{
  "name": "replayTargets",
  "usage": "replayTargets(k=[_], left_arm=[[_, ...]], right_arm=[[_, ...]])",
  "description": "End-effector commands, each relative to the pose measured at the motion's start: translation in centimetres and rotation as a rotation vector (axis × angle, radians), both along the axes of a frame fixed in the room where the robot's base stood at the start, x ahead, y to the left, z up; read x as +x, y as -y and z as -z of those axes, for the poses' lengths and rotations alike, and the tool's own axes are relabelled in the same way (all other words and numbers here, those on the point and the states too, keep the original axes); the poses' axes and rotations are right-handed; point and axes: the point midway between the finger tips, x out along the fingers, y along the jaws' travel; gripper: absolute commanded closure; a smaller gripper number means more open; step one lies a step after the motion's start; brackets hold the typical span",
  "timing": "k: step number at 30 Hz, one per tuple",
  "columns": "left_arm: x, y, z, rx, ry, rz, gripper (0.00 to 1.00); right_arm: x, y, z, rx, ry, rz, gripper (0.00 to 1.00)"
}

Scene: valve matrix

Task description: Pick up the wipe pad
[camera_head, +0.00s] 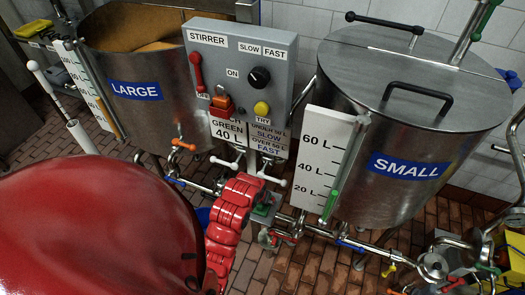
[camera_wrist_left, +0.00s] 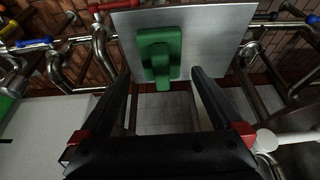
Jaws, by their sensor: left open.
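A green block with a raised grip, which looks like the wipe pad (camera_wrist_left: 160,55), lies on a flat grey metal plate (camera_wrist_left: 218,35) in the left wrist view. In the head view a bit of green (camera_head: 263,210) shows beside my red arm, mostly hidden. My left gripper (camera_wrist_left: 161,74) is open and empty. Its two black fingers point toward the green block, one on each side in the picture. I cannot tell how much gap is left in depth. My right gripper is not in view.
A control box (camera_head: 240,70) marked STIRRER stands between the LARGE tank (camera_head: 130,75) and the SMALL tank (camera_head: 400,125). Pipes with coloured valve handles (camera_head: 350,246) run low along the front. A yellow item (camera_head: 34,28) lies at the far left.

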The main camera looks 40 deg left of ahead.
Motion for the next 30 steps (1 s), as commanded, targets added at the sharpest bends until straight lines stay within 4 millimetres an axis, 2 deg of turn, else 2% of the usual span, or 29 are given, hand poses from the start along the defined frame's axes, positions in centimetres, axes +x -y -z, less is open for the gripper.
replayTargets(k=[9,17,30], left_arm=[[1.7,-0.6,3.1,0.0,-0.003,0.001,0.0],[2.0,-0.7,3.4,0.002,0.004,0.001,0.0],[1.9,-0.7,3.4,0.001,0.003,0.001,0.77]], right_arm=[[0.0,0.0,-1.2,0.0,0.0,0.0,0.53],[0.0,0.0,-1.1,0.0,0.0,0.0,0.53],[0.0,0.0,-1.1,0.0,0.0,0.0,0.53]])
